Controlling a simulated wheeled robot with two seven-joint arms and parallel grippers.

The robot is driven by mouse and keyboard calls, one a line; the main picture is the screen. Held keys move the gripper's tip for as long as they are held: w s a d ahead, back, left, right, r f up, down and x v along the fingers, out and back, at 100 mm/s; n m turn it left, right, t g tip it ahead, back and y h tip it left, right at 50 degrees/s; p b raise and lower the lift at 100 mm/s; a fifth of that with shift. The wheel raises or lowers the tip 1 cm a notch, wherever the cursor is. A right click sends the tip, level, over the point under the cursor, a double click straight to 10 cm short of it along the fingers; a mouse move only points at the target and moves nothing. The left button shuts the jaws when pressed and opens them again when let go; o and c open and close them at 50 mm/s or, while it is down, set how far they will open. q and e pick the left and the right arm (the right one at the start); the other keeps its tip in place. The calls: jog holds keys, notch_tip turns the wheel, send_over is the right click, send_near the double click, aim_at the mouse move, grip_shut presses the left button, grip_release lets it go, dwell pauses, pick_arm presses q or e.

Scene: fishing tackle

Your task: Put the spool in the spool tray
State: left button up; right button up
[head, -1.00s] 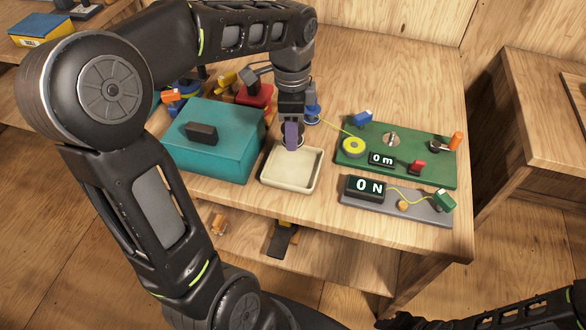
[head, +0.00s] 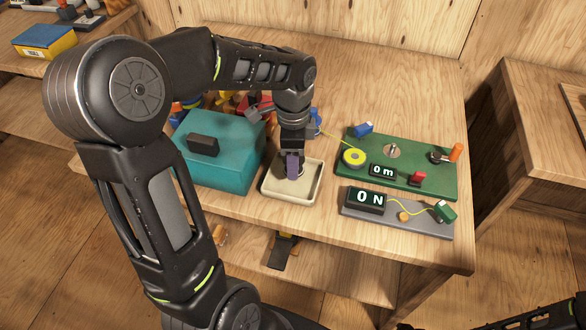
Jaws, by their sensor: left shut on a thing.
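My left gripper (head: 291,172) points down over the spool tray (head: 306,196), a shallow cream square dish near the table's front edge. It is shut on a dark, roundish thing, which I take to be the spool (head: 282,168). The fingers and a purple part at the gripper hide most of it. The held thing is low, at or just above the tray's floor; I cannot tell whether it touches. Part of my right arm shows at the bottom right, with its gripper out of view.
A teal box (head: 235,150) with a dark handle stands close left of the tray. A green board (head: 420,185) with a yellow reel (head: 353,158) and a grey scale board (head: 410,222) lie to the right. Red and blue things are partly hidden behind my left arm. The back right tabletop is clear.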

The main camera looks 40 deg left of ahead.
pick_arm(q)
jog(key=shift+f, duration=1.8)
jog(key=shift+f, duration=0.2)
jog(key=o, duration=1.4)
jog(key=shift+r, duration=0.1)
jog(key=shift+r, duration=0.2)
notch_tip(320, 180, up, 12)
jog(key=shift+f, duration=0.1)
